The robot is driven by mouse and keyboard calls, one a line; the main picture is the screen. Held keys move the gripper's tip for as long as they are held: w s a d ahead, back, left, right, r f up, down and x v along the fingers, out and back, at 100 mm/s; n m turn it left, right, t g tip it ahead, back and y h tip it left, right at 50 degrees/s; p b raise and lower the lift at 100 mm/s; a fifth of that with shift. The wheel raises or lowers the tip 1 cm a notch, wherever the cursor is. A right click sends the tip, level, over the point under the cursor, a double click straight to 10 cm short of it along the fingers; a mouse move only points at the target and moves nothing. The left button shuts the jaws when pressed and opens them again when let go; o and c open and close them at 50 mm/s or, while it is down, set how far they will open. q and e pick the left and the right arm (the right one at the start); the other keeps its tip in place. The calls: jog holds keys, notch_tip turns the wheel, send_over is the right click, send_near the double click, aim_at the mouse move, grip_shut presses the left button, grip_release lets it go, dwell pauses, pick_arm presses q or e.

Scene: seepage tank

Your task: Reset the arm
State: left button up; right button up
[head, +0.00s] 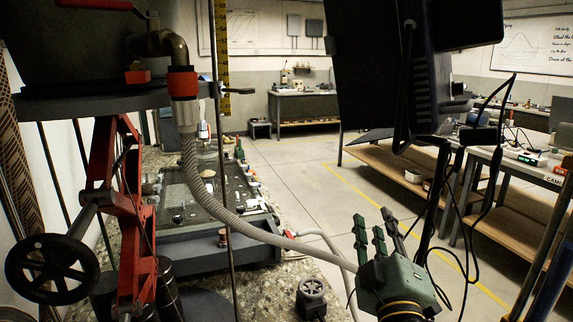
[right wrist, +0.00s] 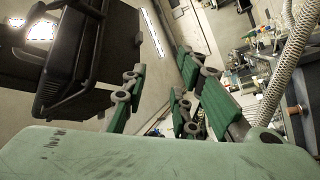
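My right gripper (head: 376,228) is raised at the lower right of the head view, with its green fingers pointing up. In the right wrist view its fingers (right wrist: 163,78) are spread apart, with nothing between them. A grey ribbed hose (head: 215,207) runs from the tank's outlet down to the right and passes out of sight behind the gripper. The hose also shows to the right of the fingers in the right wrist view (right wrist: 281,75). I cannot tell whether it touches the gripper. My left gripper is in neither view.
The tank (head: 97,55) with its red stand and black handwheel (head: 52,272) fills the left. A dark monitor (head: 375,70) with hanging cables stands close behind and right of the gripper. Workbenches (head: 510,160) line the right. The floor (head: 310,180) between is clear.

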jog(key=s+d+f+m+g, duration=0.1)
jog(key=s+f+m+g, duration=0.15)
jog(key=f, duration=0.55)
jog(key=s+d+f+m+g, duration=0.15)
jog(key=s+f+g, duration=0.25)
jog(key=f, duration=0.5)
jog(key=s+d+f+m+g, duration=0.1)
jog(key=s+d+f+g, duration=0.15)
jog(key=f, duration=0.55)
jog(key=s+a+f+m+g+y, duration=0.1)
jog(key=s+f+g, duration=0.3)
jog(key=s+f, duration=0.5)
jog(key=s+a+f+m+g+y, duration=0.15)
jog(key=s+f+g, duration=0.3)
jog(key=s, duration=0.95)
notch_tip(320, 180, down, 25)
jog(key=g, duration=0.1)
jog(key=s+d+f, duration=0.1)
jog(key=s+f, duration=0.7)
jog(key=s, duration=0.1)
jog(key=s+d+f+g+h+p, duration=0.1)
jog(key=s+d+f, duration=0.1)
jog(key=s+f, duration=0.7)
jog(key=shift+d, duration=0.3)
